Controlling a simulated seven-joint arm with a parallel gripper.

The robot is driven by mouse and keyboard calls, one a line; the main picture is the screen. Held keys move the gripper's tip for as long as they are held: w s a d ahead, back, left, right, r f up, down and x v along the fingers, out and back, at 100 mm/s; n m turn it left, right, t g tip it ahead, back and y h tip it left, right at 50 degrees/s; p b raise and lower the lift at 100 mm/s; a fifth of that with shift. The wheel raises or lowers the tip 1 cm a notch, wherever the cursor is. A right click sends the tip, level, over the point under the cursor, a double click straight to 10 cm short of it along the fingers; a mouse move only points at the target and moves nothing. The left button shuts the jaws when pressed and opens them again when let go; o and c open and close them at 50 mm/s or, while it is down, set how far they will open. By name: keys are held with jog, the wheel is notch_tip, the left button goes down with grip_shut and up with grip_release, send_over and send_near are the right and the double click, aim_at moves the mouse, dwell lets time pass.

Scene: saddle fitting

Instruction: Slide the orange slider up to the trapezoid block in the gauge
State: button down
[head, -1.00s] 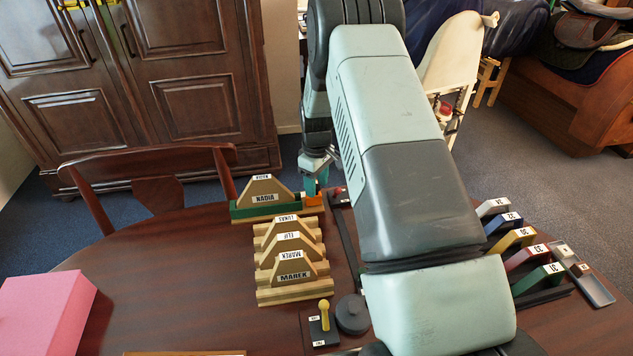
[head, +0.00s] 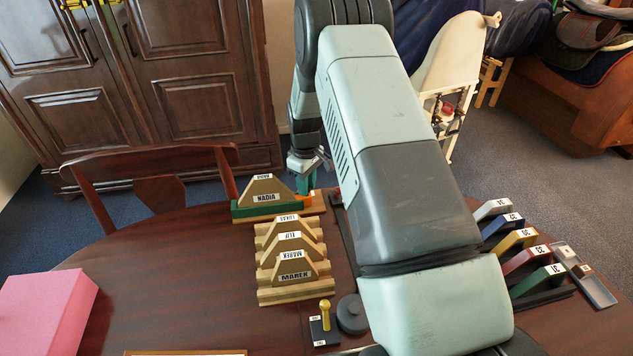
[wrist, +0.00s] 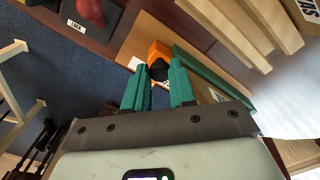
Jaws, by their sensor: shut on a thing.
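The gauge (head: 270,212) is a green channel on a wooden base at the back of the table. A wooden trapezoid block (head: 265,188) labelled NADIA stands upright in it. The orange slider (head: 309,197) sits at the gauge's right end, close to the block's right foot; I cannot tell if they touch. In the wrist view the orange slider (wrist: 158,50) has a dark knob (wrist: 159,70). My gripper (wrist: 159,76) has its teal fingers shut on that knob. In the head view my gripper (head: 304,188) is partly hidden by its own wrist.
Wooden blocks in a rack (head: 290,296), the front one labelled MAREK, stand in front of the gauge. A red knob (wrist: 90,10) is near the gauge in the wrist view. Coloured numbered pieces (head: 525,235) stand at right. A pink block (head: 45,310) is at left; the table between is clear.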

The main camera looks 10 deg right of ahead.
jog(key=shift+a, duration=0.2)
jog(key=c, duration=0.9)
grip_release()
jog(key=shift+c, duration=0.2)
jog(key=shift+r, duration=0.1)
notch_tip(320, 180, up, 11)
jog(key=shift+f, duration=0.2)
jog(key=shift+r, duration=0.15)
